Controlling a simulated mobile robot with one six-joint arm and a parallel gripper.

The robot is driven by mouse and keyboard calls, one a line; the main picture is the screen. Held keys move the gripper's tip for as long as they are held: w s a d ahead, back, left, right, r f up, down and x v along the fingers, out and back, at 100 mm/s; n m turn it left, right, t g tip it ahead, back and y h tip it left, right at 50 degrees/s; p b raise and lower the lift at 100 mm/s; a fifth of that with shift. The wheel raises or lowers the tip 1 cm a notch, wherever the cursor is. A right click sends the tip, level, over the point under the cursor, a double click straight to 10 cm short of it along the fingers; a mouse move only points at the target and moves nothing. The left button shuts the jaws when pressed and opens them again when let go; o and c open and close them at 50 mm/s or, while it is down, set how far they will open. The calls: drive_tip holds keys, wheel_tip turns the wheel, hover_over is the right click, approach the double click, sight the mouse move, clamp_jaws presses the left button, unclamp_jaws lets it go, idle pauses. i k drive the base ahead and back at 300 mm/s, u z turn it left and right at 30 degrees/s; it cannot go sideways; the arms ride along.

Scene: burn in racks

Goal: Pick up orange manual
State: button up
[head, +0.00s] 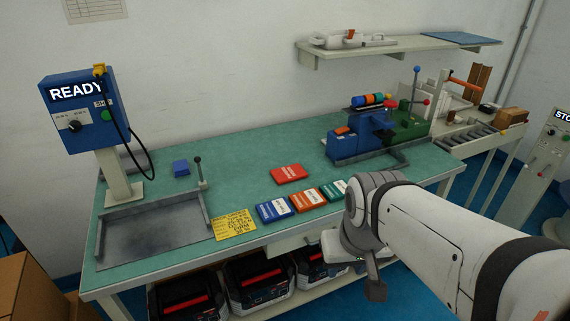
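The orange manual (308,201) lies flat on the green-topped bench (240,165), in a row near the front edge. A blue manual (275,210) is to its left and a teal manual (334,190) to its right, partly behind my arm. A red manual (289,174) lies apart behind the row. My white arm reaches in from the lower right. Its near joint is right of and in front of the row, apart from the orange manual in the picture. My fingertips cannot be made out, so their opening is unclear.
A yellow note sheet (234,225) and a grey metal tray (150,240) lie left of the row. A blue READY post (80,115) stands at the left. Blue and green fixtures (360,140) stand at the back right. Black cases (260,283) sit below the bench.

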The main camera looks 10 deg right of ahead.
sight(308, 200)
drive_tip(key=z, duration=0.05)
drive_tip(key=i, duration=1)
drive_tip(key=u, duration=0.05)
